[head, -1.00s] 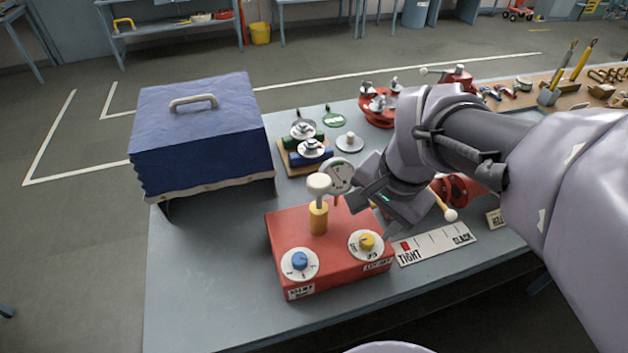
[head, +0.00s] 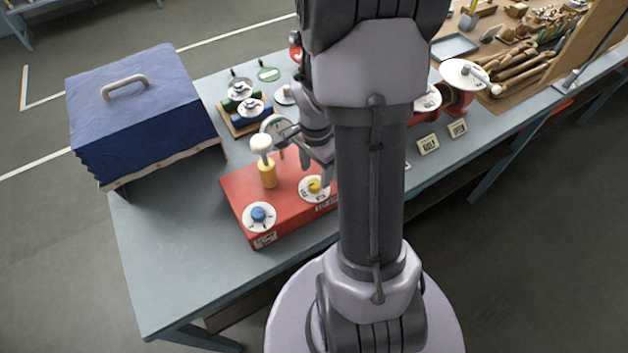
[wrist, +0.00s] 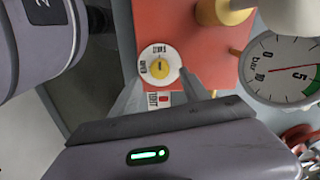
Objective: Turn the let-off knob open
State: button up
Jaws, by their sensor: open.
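The yellow let-off knob (head: 314,186) sits on a white dial on the right part of the red box (head: 240,196). In the wrist view the yellow knob (wrist: 159,65) shows from above, with small lettering around its dial. My gripper (wrist: 159,78) is open and empty, its two fingers on either side of the dial's lower edge. I cannot tell whether they touch it. In the head view my gripper (head: 320,160) is just above and behind the knob, partly hidden by my arm.
A blue knob (head: 259,215) is at the box's front left. A white-topped yellow plunger (head: 267,172) stands behind. A pressure gauge (wrist: 282,70) is close to the gripper's right. A blue covered case (head: 140,115) stands left. The bench front (head: 170,270) is clear.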

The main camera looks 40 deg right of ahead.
aim_at(315, 183)
notch_tip(315, 183, down, 4)
jog(key=shift+f, duration=0.15)
jog(key=shift+c, duration=0.4)
grip_shut()
